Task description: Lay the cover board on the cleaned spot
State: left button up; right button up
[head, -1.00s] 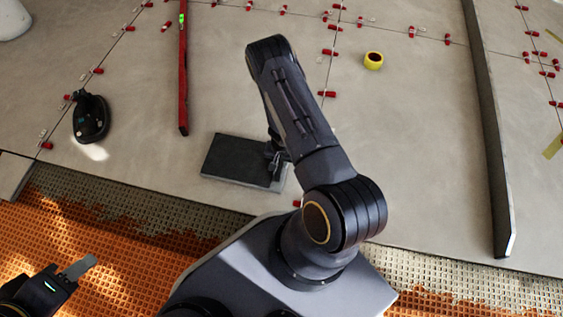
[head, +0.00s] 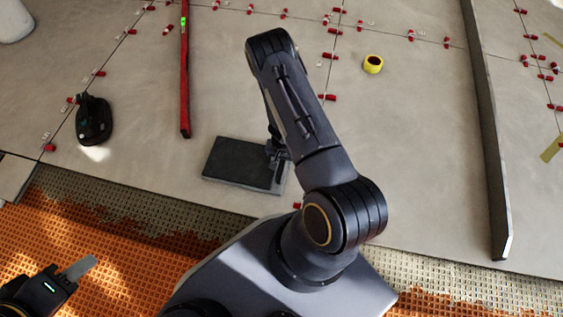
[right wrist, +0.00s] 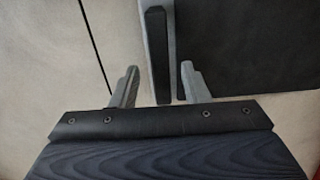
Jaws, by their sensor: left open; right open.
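The dark flat cover board (head: 235,162) lies on the pale tile floor in the middle of the head view, with a lighter grey edge. My right gripper (head: 278,168) is at the board's right end, partly hidden by my arm. In the right wrist view the board (right wrist: 245,45) fills the upper right, and the open fingers of my right gripper (right wrist: 160,85) stand either side of a black upright strip (right wrist: 158,50) at its edge. No contact with the strip is clear. My left gripper (head: 85,267) is open and empty over the orange area at lower left. I cannot make out a cleaned spot.
A black suction lifter (head: 93,120) stands at left. A red level (head: 184,75), a yellow tape roll (head: 373,64) and a long grey straightedge (head: 492,150) lie on the tiles. Red levelling wedges line the joints. Bare tile lies between the board and the straightedge.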

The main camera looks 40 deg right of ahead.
jog(key=w+a+r+n+t+y+p, duration=0.1)
jog(key=a+r+y, duration=0.15)
jog(key=r, duration=1.05)
jog(key=w+a+r+n+t+y+p, duration=0.1)
jog(key=a+r+t, duration=0.15)
jog(key=r, duration=0.95)
jog(key=w+a+r+n+t+y+p, duration=0.1)
jog(key=a+r, duration=0.3)
jog(key=r, duration=0.9)
jog(key=s+a+r+n, duration=0.3)
jog(key=s+r, duration=0.4)
jog(key=r, duration=0.3)
jog(key=s+r+n, duration=0.2)
jog(key=s+r, duration=0.1)
jog(key=s, duration=0.8)
jog(key=shift+s+a+n+t+h, duration=0.15)
jog(key=shift+s+n+t+h, duration=0.15)
jog(key=shift+t+h, duration=0.15)
jog(key=shift+r, duration=0.15)
notch_tip(320, 180, up, 34)
jog(key=p, duration=3.3)
jog(key=shift+f+p, duration=0.2)
jog(key=shift+p, duration=0.1)
